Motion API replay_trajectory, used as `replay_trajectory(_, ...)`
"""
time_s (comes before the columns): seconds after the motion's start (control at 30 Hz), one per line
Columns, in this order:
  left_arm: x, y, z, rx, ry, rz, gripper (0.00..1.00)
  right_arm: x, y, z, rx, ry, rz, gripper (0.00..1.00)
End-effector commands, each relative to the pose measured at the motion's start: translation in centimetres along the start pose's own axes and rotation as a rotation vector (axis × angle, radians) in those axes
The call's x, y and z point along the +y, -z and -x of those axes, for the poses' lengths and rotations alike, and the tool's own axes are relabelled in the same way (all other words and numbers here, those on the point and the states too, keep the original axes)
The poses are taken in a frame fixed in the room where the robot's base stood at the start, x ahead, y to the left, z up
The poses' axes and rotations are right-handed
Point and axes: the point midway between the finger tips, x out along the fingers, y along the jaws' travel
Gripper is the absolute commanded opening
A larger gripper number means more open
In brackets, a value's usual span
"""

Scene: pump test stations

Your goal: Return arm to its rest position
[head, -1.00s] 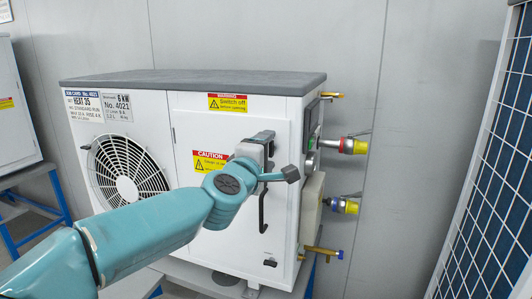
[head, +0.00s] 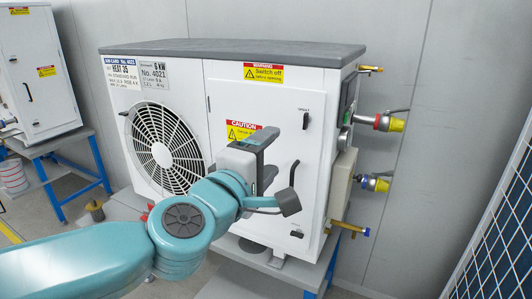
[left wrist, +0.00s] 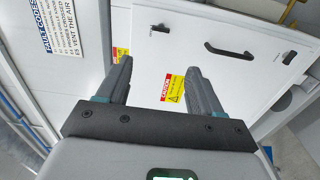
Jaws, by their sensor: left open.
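My left arm comes in from the lower left in the head view. Its gripper (head: 268,158) is in front of the white heat pump unit (head: 225,85), near the yellow and red caution label (head: 243,131). In the left wrist view the two dark fingers of the left gripper (left wrist: 160,85) are spread apart with nothing between them. The unit's front panel (left wrist: 215,55) with its black handle (left wrist: 228,48) lies beyond the fingers. The handle also shows in the head view (head: 294,173), to the right of the gripper. My right gripper is not in view.
Yellow-capped valves (head: 388,123) stick out of the unit's right side. A blue-framed mesh panel (head: 500,225) stands at the lower right. A second white unit (head: 38,75) sits on a blue stand at the left. Grey wall (head: 430,60) is behind.

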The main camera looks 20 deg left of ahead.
Motion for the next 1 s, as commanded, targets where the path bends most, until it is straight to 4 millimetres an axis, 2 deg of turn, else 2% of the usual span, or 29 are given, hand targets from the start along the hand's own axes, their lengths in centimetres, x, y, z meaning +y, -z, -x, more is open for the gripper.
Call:
replay_trajectory(0.53,0.2,0.3,0.1,0.008,0.003,0.000,0.66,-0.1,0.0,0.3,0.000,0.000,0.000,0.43)
replay_trajectory(0.57,0.2,0.7,-0.1,0.017,0.014,-0.002,0.66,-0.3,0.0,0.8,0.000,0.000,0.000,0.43)
replay_trajectory(0.63,-1.4,1.1,-1.7,0.035,0.076,-0.018,0.66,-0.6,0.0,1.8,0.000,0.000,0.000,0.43)
replay_trajectory(0.67,-2.7,1.2,-2.6,0.042,0.116,-0.028,0.66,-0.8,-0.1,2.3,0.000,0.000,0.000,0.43)
replay_trajectory(0.73,-6.9,1.3,-4.6,0.052,0.235,-0.058,0.66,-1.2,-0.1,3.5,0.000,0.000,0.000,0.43)
replay_trajectory(0.77,-9.2,1.4,-5.3,0.053,0.294,-0.079,0.66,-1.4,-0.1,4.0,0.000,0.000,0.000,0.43)
replay_trajectory(0.83,-15.1,1.4,-6.2,0.038,0.436,-0.139,0.66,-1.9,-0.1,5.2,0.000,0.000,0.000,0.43)
replay_trajectory(0.93,-23.7,1.1,-5.7,-0.025,0.631,-0.241,0.66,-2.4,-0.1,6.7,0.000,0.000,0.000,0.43)
replay_trajectory(1.0,-29.4,0.6,-4.0,-0.098,0.763,-0.313,0.66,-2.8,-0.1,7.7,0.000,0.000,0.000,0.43)
